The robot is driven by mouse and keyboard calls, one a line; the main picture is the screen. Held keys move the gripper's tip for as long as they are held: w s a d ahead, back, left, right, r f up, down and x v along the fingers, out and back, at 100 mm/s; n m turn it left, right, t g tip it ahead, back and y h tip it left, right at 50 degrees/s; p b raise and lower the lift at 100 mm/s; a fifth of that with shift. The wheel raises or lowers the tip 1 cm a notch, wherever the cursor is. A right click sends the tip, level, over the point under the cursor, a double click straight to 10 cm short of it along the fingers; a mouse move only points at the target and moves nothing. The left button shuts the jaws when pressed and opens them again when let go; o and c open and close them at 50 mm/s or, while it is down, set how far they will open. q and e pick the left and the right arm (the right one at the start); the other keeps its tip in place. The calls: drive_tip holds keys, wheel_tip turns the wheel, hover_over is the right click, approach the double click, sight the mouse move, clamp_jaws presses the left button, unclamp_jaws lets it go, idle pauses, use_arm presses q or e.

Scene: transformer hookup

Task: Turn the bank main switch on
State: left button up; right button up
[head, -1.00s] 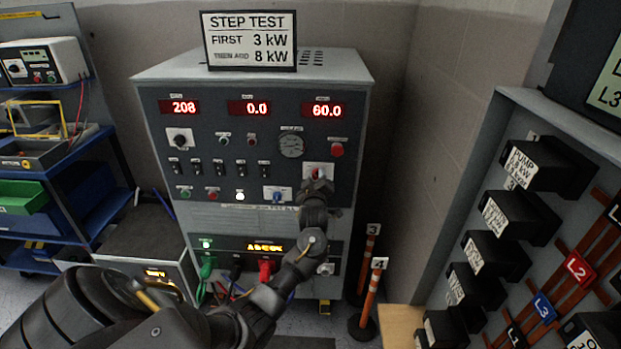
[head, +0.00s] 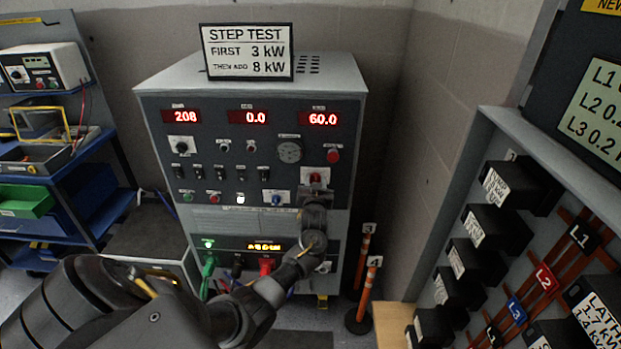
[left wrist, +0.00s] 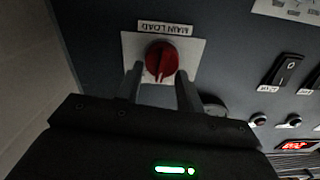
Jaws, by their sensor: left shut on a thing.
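The bank main switch is a red rotary knob (left wrist: 162,58) on a white plate labelled MAIN LOAD, which appears upside down in the left wrist view. In the head view the red knob (head: 316,177) shows at the right of the grey test cabinet's panel, partly hidden by my gripper. My left gripper (left wrist: 159,71) is shut on the knob, one finger on each side of it. In the head view my left gripper (head: 315,189) reaches the panel from below. My right gripper is in neither view.
The cabinet (head: 250,88) carries displays reading 208, 0.0 and 60.0, and a STEP TEST sign (head: 247,52). Cables plug in at its base. Orange posts (head: 365,285) stand to its right, beside a board of black labelled blocks (head: 490,232). A blue cart (head: 85,200) stands left.

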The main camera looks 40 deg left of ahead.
use_arm(q)
drive_tip(key=m+p, duration=0.2)
drive_tip(key=m, duration=0.2)
drive_tip(key=shift+w+r, duration=0.1)
drive_tip(key=shift+r, duration=0.1)
drive_tip(key=shift+f+m+p, duration=0.1)
drive_tip(key=shift+m+p, duration=0.35)
drive_tip(key=shift+m, duration=1.05)
drive_tip(key=shift+a, duration=0.2)
drive_tip(key=o, duration=1)
drive_tip(key=shift+w+a+f, duration=0.1)
drive_tip(key=shift+w+f, duration=0.05)
drive_tip(key=shift+f, duration=0.3)
drive_tip(key=v, duration=1.1)
drive_tip(key=shift+r+b, duration=0.2)
drive_tip(key=shift+b, duration=0.2)
